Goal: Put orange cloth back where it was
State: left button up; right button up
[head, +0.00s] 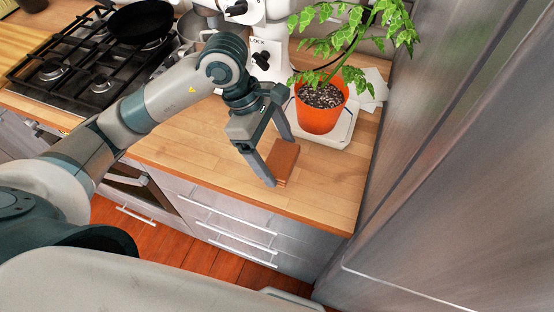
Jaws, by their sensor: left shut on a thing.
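The orange cloth (286,156) is a small, folded, brownish-orange block near the front edge of the wooden counter. My left gripper (279,164) reaches down from the left and is shut on the cloth, with one finger on its near left side and the other toward the plant pot. The cloth is at or just above the counter top; I cannot tell whether it touches the wood. My right gripper is not in view.
An orange pot (320,114) with a green plant stands on a white tray (345,137) just behind the cloth. A white mixer (264,60) and a gas hob (95,62) with a black pan (142,20) are farther left. A tall steel front (450,160) bounds the right. Bare counter (335,190) lies right of the cloth.

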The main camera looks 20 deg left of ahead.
aim_at(277, 164)
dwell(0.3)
pick_arm(q)
jog(key=shift+f+p, duration=0.8)
jog(key=shift+f, duration=1.2)
jog(key=shift+f+b, duration=0.2)
jog(key=shift+b, duration=0.1)
jog(key=o, duration=1)
jog(key=shift+r, duration=0.15)
